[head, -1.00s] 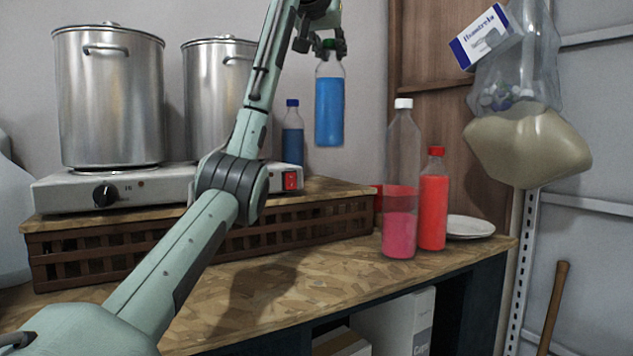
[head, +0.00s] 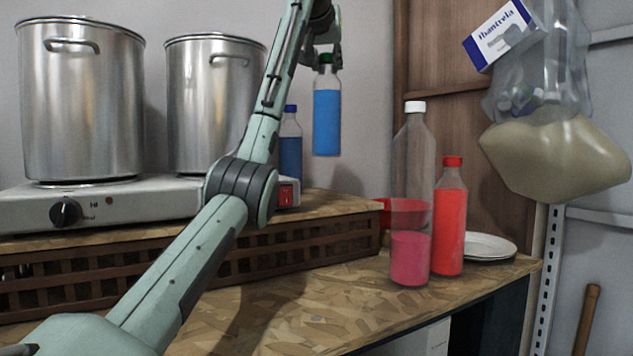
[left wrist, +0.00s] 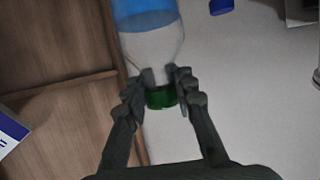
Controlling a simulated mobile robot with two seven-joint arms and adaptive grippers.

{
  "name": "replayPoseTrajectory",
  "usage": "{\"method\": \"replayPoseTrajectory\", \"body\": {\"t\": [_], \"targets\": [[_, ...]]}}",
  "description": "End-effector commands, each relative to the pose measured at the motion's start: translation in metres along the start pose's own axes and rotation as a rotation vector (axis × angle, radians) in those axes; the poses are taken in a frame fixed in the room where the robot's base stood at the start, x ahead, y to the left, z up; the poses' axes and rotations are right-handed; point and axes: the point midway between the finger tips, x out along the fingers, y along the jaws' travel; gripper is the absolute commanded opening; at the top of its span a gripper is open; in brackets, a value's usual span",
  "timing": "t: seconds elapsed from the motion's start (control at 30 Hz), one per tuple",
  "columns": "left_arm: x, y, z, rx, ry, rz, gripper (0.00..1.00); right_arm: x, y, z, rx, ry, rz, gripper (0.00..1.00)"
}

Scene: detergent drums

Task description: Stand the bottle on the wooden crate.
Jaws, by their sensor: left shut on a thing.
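The bottle (head: 327,122) is clear with blue liquid and a green cap. My left gripper (head: 325,50) is shut on it at the cap and neck and holds it upright in the air. In the left wrist view my fingers (left wrist: 160,82) close around the neck of the bottle (left wrist: 148,42), just by the green cap. The wooden crate (head: 300,248) is brown, slatted, with a flat board top, and stands on the bench. The bottle's base appears above the crate's right part, with a gap; the exact depth is unclear. My right gripper is not in view.
A hot plate (head: 130,203) with two steel pots (head: 80,110) covers the crate's left part. A blue-capped bottle (head: 290,150) stands behind my arm. A clear pink-filled bottle (head: 411,250), a red bottle (head: 450,230) and plates (head: 490,247) stand right. The crate top's right end is bare.

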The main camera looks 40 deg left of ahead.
Motion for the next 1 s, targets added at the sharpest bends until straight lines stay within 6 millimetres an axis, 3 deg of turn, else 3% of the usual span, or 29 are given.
{"method": "replayPoseTrajectory", "body": {"t": [0.2, 0.47, 0.7, 1.0], "targets": [[0.015, -0.002, 0.038, -0.001, 0.003, -0.008, 0.00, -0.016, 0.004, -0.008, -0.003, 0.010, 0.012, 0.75], [0.022, -0.002, 0.058, -0.003, 0.004, -0.006, 0.00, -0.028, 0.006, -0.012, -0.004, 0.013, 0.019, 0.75], [0.032, -0.003, 0.087, -0.002, 0.003, -0.007, 0.00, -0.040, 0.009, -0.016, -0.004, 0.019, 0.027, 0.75], [0.033, -0.002, 0.089, -0.003, 0.004, -0.005, 0.00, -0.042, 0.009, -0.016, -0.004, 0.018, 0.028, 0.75]]}}
